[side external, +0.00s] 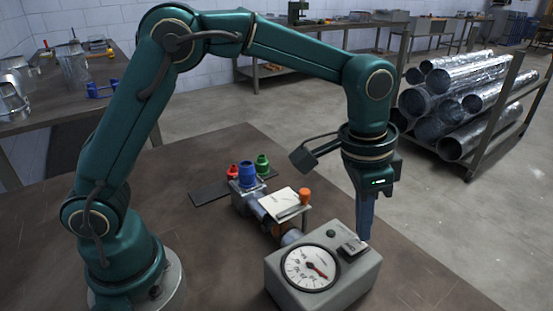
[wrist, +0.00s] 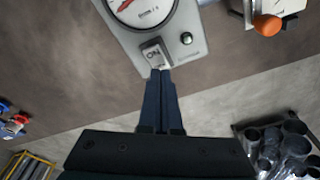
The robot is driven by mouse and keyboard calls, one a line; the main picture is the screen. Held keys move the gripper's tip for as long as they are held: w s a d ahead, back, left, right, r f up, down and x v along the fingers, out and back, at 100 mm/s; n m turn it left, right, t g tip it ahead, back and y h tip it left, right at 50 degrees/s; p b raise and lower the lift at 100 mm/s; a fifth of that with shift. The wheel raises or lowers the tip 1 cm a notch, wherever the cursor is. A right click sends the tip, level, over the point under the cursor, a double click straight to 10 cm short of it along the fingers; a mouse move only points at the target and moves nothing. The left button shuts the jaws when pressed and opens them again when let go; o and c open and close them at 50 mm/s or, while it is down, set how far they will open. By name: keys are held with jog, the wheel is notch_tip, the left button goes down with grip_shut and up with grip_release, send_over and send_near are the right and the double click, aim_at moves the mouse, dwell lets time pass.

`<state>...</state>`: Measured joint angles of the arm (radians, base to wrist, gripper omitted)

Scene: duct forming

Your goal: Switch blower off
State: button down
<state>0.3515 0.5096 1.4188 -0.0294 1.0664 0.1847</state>
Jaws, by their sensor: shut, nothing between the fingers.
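The blower's control box (side external: 330,280) is grey, with a round white dial (side external: 311,268) and red needle. A dark rocker switch (side external: 352,246) sits on its top near my gripper. In the wrist view the switch (wrist: 153,54) shows the word "ON", and a green lamp (wrist: 186,38) is beside it. My gripper (side external: 365,238) points down with its fingers together and empty. In the wrist view the fingertips (wrist: 160,70) are at the near edge of the switch; whether they touch it I cannot tell.
A duct piece with a white plate (side external: 284,204) and an orange knob (side external: 305,195) stands behind the box. Blue, red and green fittings (side external: 248,174) stand farther back. A rack of metal ducts (side external: 465,100) is at the right. The brown tabletop (side external: 410,270) right of the box is clear.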

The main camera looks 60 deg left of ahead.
jog(key=shift+r, duration=2.95)
